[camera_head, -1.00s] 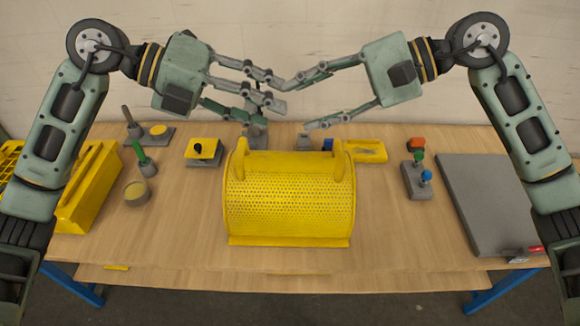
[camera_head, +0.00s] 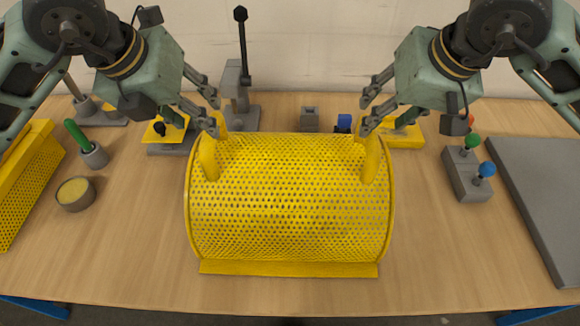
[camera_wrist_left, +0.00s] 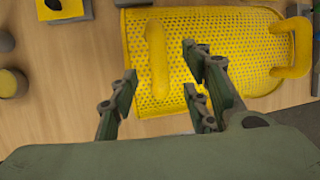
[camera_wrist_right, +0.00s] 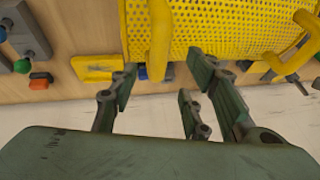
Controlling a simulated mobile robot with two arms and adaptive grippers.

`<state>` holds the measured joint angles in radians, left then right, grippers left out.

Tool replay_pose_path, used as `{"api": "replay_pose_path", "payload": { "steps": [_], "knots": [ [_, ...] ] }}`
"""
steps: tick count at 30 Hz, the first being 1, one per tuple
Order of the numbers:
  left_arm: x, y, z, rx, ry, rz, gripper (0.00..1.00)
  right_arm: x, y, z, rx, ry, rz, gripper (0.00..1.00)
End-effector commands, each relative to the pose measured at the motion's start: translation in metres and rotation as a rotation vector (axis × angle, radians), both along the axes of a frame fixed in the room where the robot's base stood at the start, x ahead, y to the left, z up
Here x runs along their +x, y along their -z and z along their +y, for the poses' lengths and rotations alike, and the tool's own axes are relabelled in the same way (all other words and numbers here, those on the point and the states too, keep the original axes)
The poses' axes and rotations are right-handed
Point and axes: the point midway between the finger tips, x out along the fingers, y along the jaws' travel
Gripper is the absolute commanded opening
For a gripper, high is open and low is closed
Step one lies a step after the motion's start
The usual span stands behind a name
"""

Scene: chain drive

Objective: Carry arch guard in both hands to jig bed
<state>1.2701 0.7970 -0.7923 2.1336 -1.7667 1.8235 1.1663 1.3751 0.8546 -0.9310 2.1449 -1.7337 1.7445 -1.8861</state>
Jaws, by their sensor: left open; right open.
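The arch guard (camera_head: 290,205) is a yellow perforated half-cylinder standing on the table in front of me. It has a raised handle at each end, a left handle (camera_head: 208,158) and a right handle (camera_head: 372,160). My left gripper (camera_head: 212,112) is open just behind the left handle. In the left wrist view that handle (camera_wrist_left: 157,55) lies ahead, between the spread fingers. My right gripper (camera_head: 365,112) is open just behind the right handle. In the right wrist view that handle (camera_wrist_right: 160,40) lies just beyond the spread fingertips. I cannot tell which thing is the jig bed.
A flat grey slab (camera_head: 545,200) lies at the right, beside a grey block with green and blue knobs (camera_head: 466,178). A grey lever press (camera_head: 240,95) stands behind the guard.

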Motion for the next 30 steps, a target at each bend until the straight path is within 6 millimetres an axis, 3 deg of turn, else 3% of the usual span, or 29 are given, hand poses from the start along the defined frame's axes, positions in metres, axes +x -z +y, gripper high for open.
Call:
{"api": "replay_pose_path", "payload": {
  "steps": [14,24,30],
  "knots": [
    [0.002,0.008,0.001,0.010,-0.006,-0.002,0.43,0.002,0.007,-0.001,-0.013,-0.004,-0.003,0.43],
    [0.019,0.053,-0.008,0.010,-0.005,0.002,0.43,0.020,0.052,0.008,-0.012,-0.005,-0.003,0.43],
    [0.027,0.070,-0.012,0.009,-0.005,-0.001,0.43,0.028,0.069,0.011,-0.012,-0.004,-0.005,0.43]
  ]
}}
